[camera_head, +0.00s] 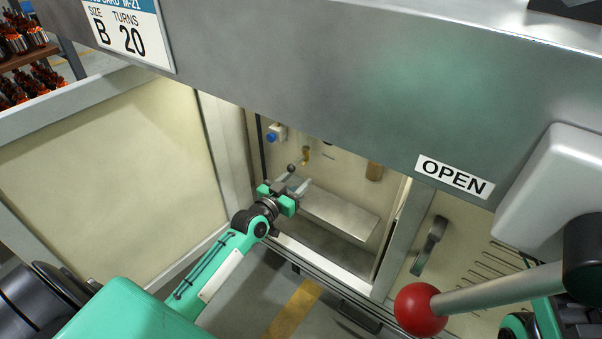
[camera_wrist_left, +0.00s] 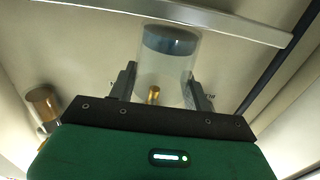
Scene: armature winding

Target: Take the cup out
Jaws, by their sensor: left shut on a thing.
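A clear cup (camera_wrist_left: 168,68) with a dark band near its far end stands between the fingers of my left gripper (camera_wrist_left: 163,88) in the left wrist view. The fingers press on its two sides, so the gripper is shut on it. A small brass piece shows through the clear wall. In the head view my left gripper (camera_head: 288,191) is inside the machine's opening, above a metal shelf (camera_head: 340,213). There the cup is small and hard to make out. My right gripper is not in view.
A grey beam with an OPEN label (camera_head: 455,177) crosses above the opening. A red ball knob (camera_head: 420,309) on a lever is at lower right. A dark handle (camera_head: 430,245) is on the right panel. A brass cylinder (camera_wrist_left: 43,103) is at left in the wrist view.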

